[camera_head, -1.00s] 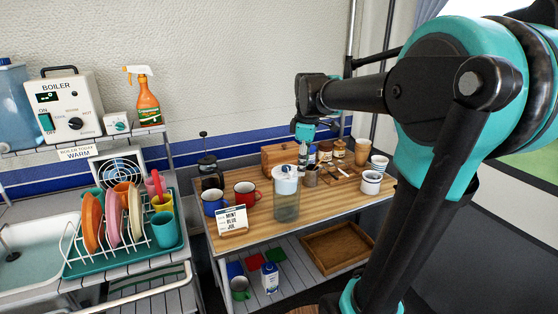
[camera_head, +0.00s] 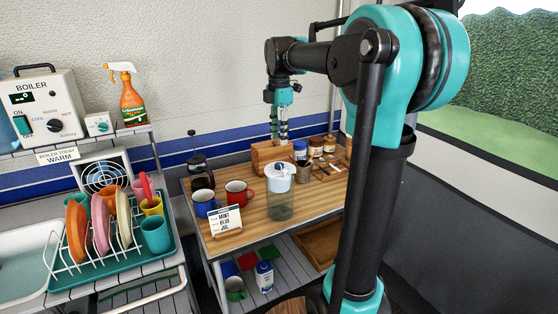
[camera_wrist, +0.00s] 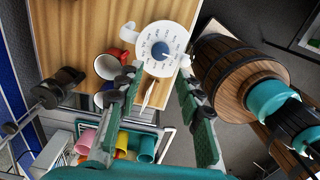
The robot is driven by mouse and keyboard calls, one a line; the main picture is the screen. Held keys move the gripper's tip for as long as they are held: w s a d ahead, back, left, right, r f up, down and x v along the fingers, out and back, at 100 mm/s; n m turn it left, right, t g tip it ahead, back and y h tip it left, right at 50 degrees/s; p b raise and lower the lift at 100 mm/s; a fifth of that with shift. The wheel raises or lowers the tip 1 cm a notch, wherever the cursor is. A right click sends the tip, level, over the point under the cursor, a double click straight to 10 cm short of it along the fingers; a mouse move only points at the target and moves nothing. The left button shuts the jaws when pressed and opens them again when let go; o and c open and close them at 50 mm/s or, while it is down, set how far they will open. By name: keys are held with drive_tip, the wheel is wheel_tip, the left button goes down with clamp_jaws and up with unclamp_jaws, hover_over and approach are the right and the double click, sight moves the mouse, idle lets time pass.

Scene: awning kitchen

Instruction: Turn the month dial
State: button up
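A clear jug (camera_head: 281,207) with a white lid (camera_head: 279,171) stands on the wooden counter (camera_head: 245,238). In the wrist view, the white round lid carries a ring of small marks around a blue knob (camera_wrist: 161,50), which looks like the month dial; the marks are too small to read. My gripper (camera_head: 279,136) points down, above and apart from the lid. In the wrist view its two teal fingers (camera_wrist: 157,82) are spread wide with nothing between them; the lid shows beyond their tips.
Blue (camera_head: 204,202) and red (camera_head: 238,193) mugs, a card (camera_head: 225,221) reading "MINT BLUE" and a coffee press (camera_head: 201,175) stand left of the jug. A wooden box (camera_head: 268,155) and jars (camera_head: 316,147) stand behind. A boiler (camera_head: 39,108) with its own knob is far left.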

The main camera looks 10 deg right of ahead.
sight(279, 164)
wheel_tip(279, 164, down, 10)
drive_tip(key=shift+r, duration=0.25)
clamp_jaws()
idle(0.3)
drive_tip(key=shift+m, duration=0.3)
